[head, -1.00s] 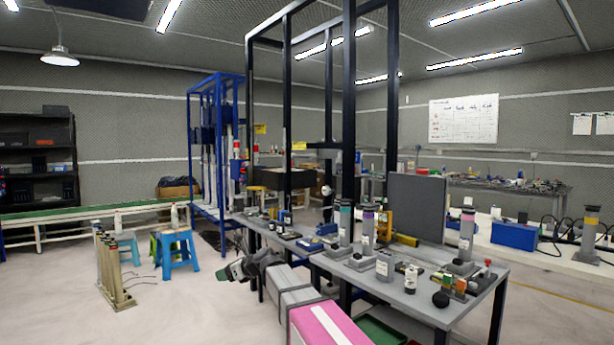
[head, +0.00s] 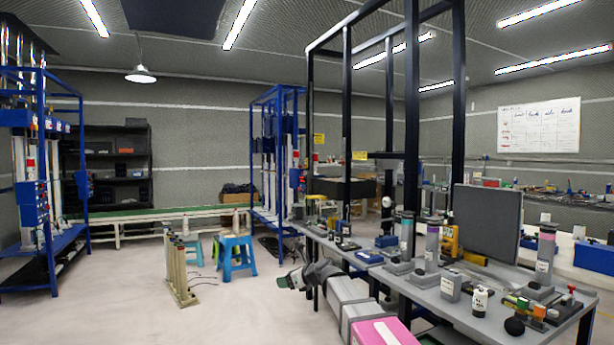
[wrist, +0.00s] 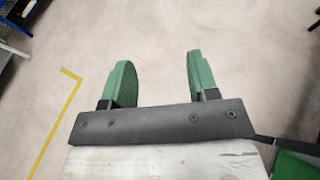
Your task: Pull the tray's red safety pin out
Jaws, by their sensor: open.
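I cannot make out a tray with a red safety pin for certain. A small red-topped piece (head: 571,289) stands near the right front corner of the grey table (head: 470,318), beside a low green, orange and yellow fixture (head: 525,307); it is too small to tell if it is the pin. My gripper (head: 288,280) is left of the table in the head view, over the floor and apart from the tabletop. In the wrist view its two green fingers (wrist: 158,65) are spread wide with only bare floor between them.
Black frame posts (head: 412,150) rise by the table. Cylinders and a dark panel (head: 487,222) crowd the tabletop.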

